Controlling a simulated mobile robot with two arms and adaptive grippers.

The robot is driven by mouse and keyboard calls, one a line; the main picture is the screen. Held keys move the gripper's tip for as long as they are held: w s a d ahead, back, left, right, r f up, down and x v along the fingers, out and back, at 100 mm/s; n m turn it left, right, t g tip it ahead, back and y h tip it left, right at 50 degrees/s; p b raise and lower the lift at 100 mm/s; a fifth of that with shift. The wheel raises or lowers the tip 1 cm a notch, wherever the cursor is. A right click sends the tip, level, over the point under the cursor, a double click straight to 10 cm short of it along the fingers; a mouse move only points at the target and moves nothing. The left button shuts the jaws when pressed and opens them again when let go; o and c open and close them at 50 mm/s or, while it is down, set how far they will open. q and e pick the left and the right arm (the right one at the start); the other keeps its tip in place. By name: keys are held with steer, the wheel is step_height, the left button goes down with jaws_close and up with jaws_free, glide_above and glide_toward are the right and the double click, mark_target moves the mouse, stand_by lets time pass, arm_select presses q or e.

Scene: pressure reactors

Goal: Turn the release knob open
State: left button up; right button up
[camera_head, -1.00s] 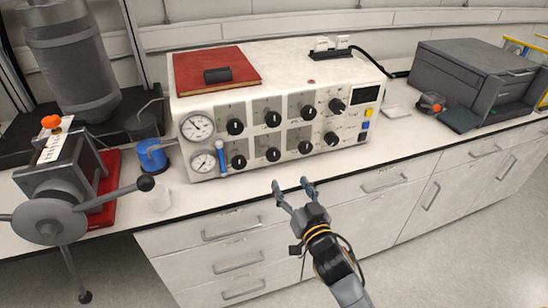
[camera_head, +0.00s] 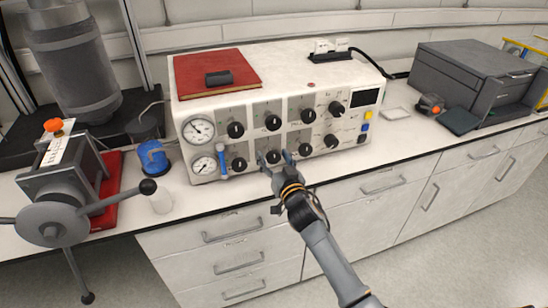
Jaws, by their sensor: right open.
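A white control box (camera_head: 350,75) stands on the bench with two rows of black knobs on its front. The labels are too small to read, so I cannot tell which is the release knob. My right gripper (camera_head: 275,157) is open in front of the panel. Its two fingers appear on either side of the second knob from the left in the lower row (camera_head: 273,156). I cannot tell whether they touch it. My left gripper is not in view.
Two pressure gauges (camera_head: 199,130) and a blue-capped tube (camera_head: 222,162) sit left of the knobs. A grey wheel-handled device (camera_head: 50,222) is at the left. A red book (camera_head: 214,66) lies on the box. The bench strip before the panel is clear.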

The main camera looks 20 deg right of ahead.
steer(key=c, duration=1.2)
steer(key=shift+o, duration=0.2)
steer(key=shift+n, duration=0.4)
steer(key=n, duration=1.7)
steer(key=shift+a+f, duration=0.1)
steer(key=n, duration=0.6)
steer(key=shift+f, duration=0.1)
